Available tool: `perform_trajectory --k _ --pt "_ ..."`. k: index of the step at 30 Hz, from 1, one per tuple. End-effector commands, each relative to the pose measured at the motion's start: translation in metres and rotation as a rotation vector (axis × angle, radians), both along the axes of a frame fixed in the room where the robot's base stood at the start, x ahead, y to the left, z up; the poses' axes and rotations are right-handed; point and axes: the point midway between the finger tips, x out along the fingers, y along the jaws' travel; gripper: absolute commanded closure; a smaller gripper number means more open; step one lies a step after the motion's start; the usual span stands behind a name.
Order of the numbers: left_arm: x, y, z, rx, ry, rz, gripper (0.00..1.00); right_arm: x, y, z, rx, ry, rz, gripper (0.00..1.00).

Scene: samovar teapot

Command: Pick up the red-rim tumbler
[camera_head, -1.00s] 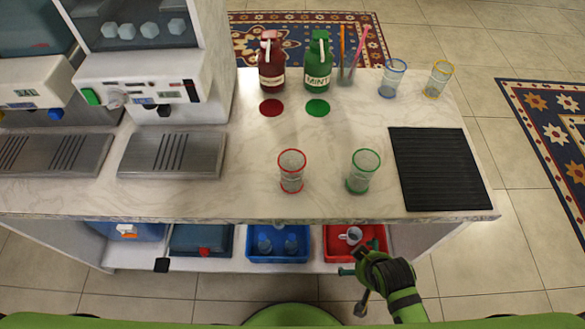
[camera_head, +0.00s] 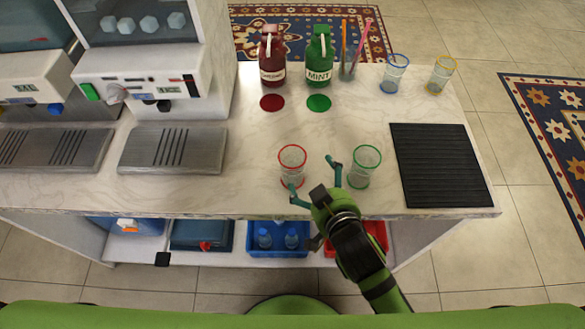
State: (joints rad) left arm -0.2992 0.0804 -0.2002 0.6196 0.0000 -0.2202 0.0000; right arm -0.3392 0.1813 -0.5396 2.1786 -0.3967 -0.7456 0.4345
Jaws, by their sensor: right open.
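The red-rim tumbler (camera_head: 292,163) is a clear glass standing upright on the counter near its front edge. My right gripper (camera_head: 312,180) is open, with its teal fingers spread. One fingertip is close to the tumbler's lower front and overlaps it in the picture; I cannot tell whether it touches. The other fingertip points up between this tumbler and the green-rim tumbler (camera_head: 363,167). The space between the fingers is empty. My left gripper is not in view.
A black ribbed mat (camera_head: 440,165) lies at the right. A red bottle (camera_head: 272,58), a green mint bottle (camera_head: 319,60), a blue-rim tumbler (camera_head: 393,74) and a yellow-rim tumbler (camera_head: 440,74) stand at the back. Dispensing machines (camera_head: 140,85) fill the left. The counter's middle is clear.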

Motion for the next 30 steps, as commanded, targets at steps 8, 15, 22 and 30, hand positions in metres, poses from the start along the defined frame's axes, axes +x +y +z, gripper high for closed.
perform_trajectory --k 8,15,22,30 --pt "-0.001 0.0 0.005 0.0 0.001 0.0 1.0 0.015 0.025 0.006 0.033 -0.074 0.048 0.0" --pt "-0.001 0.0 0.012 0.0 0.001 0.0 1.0 0.032 0.034 -0.007 0.032 -0.069 0.047 0.0" --pt "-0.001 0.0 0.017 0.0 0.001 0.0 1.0 0.055 0.043 -0.022 0.032 -0.071 0.046 0.0" --pt "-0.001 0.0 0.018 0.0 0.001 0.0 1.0 0.061 0.046 -0.026 0.033 -0.07 0.047 0.0"
